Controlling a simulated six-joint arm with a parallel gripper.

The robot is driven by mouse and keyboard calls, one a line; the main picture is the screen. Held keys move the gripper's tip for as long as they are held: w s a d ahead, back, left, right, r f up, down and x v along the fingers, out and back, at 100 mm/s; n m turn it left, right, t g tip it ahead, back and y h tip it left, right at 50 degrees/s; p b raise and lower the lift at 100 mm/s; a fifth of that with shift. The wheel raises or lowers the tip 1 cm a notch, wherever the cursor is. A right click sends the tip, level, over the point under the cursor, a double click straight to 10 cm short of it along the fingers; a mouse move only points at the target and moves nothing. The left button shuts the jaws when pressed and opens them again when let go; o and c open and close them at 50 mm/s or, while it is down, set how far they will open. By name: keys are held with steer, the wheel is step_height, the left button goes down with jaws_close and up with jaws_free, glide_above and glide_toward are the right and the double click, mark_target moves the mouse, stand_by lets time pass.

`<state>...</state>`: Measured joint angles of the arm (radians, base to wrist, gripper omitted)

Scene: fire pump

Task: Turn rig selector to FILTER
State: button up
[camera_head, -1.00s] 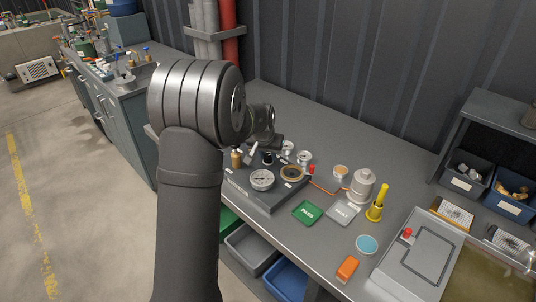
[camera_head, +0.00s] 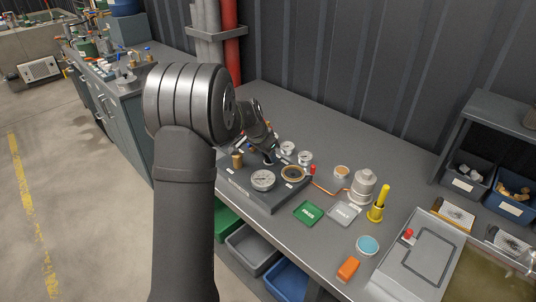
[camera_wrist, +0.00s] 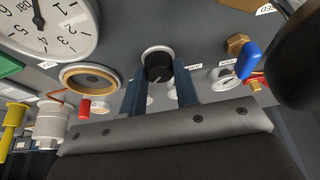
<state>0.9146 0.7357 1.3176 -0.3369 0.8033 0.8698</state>
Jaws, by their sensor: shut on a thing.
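The rig selector is a black round knob (camera_wrist: 159,66) on the dark grey rig panel (camera_wrist: 205,20), with small white labels around it. A pale pointer mark shows on its face, but I cannot read the labels. In the wrist view the two blue-grey fingers of my gripper (camera_wrist: 160,92) stand on either side of the knob, shut on it. In the head view my gripper (camera_head: 268,154) reaches down to the back part of the rig (camera_head: 276,203) and hides most of the knob.
A large gauge (camera_head: 263,180) and a brass-rimmed port (camera_head: 292,173) sit beside the selector. A blue-levered brass valve (camera_wrist: 242,52) is close on the right in the wrist view.

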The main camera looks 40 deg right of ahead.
stand_by(0.3)
steer(key=o, duration=1)
steer(key=v, duration=1.7)
steer(key=shift+r, duration=0.25)
steer(key=shift+f, duration=0.1)
steer(key=x, duration=1.7)
steer(key=shift+f, duration=0.15)
